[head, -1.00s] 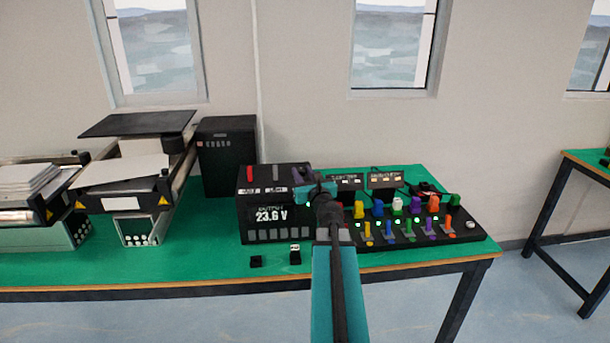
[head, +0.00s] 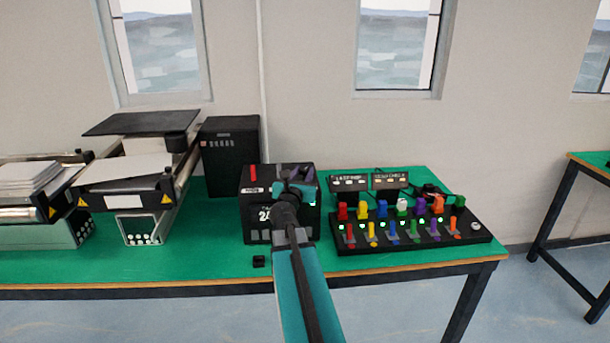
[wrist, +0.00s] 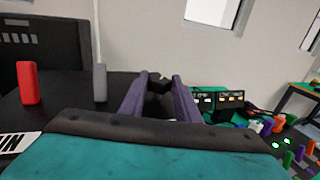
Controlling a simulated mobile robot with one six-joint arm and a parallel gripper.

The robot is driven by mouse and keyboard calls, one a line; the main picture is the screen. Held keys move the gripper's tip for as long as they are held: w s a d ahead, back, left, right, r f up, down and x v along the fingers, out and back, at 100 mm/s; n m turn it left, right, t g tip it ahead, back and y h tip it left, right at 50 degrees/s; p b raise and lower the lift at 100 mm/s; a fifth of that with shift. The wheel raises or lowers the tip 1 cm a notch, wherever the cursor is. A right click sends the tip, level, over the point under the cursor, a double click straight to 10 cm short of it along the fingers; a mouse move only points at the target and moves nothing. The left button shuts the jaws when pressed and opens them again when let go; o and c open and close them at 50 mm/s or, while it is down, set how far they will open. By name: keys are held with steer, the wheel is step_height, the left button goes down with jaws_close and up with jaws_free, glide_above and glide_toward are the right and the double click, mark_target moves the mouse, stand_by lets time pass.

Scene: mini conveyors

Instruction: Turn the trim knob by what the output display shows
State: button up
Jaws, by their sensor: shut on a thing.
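The black output box (head: 252,228) stands on the green table. Its output display (head: 265,214) is mostly hidden behind my arm; a leading 2 shows and the rest cannot be read. My gripper (head: 298,173) is over the right part of the box top. In the wrist view its two purple fingers reach forward around a small dark piece (wrist: 159,84), which looks like the trim knob. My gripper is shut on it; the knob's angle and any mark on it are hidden.
A red peg (wrist: 27,83) and a grey peg (wrist: 100,83) stand upright on the box top, left of my fingers. A black panel of coloured levers (head: 400,240) lies to the right, with two small displays (head: 349,184) behind it. A tall black cabinet (head: 230,157) stands behind left.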

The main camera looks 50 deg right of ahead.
steer(key=shift+d+r+m+g+h, duration=0.15)
steer(key=shift+m+g+h, duration=0.2)
steer(key=shift+g, duration=0.25)
steer(key=o, duration=1)
steer(key=shift+o, duration=0.2)
